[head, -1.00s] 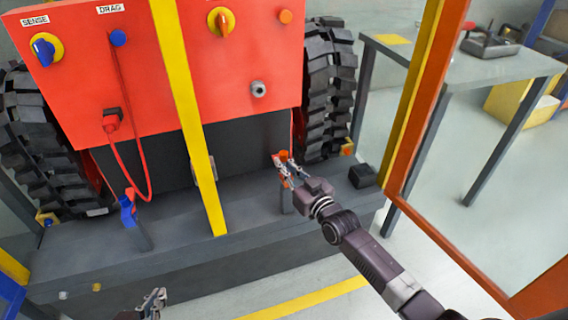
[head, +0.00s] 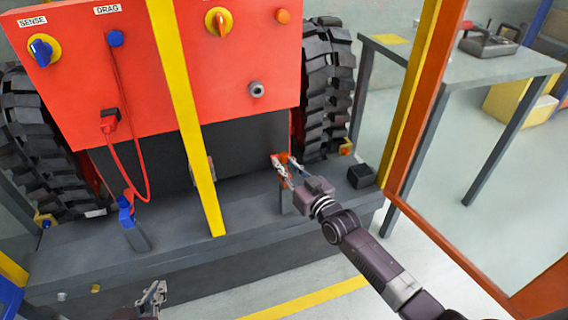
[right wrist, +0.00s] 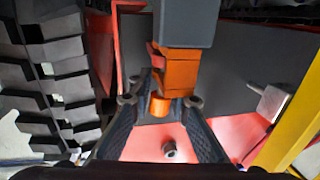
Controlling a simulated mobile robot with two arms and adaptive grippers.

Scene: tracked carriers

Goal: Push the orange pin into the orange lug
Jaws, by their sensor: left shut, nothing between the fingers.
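The orange lug (right wrist: 180,68) sits on a dark post (right wrist: 182,22) in the right wrist view. A short round orange piece (right wrist: 159,106), which looks like the orange pin, shows against the lug. How deep it sits in the lug cannot be told. My right gripper (right wrist: 160,104) has its fingers spread on either side of this piece, with gaps visible. In the head view my right gripper (head: 284,166) is at the post and partly hides the orange parts (head: 283,157). My left gripper (head: 152,297) is shut and empty at the bottom edge, away from the lug.
A red panel (head: 180,90) with knobs and a grey round fitting (head: 256,89) stands behind, between black tracks (head: 328,90). A yellow upright (head: 186,110) stands left of my right gripper. A blue lug (head: 126,206) is on the left. A black box (head: 361,175) lies right.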

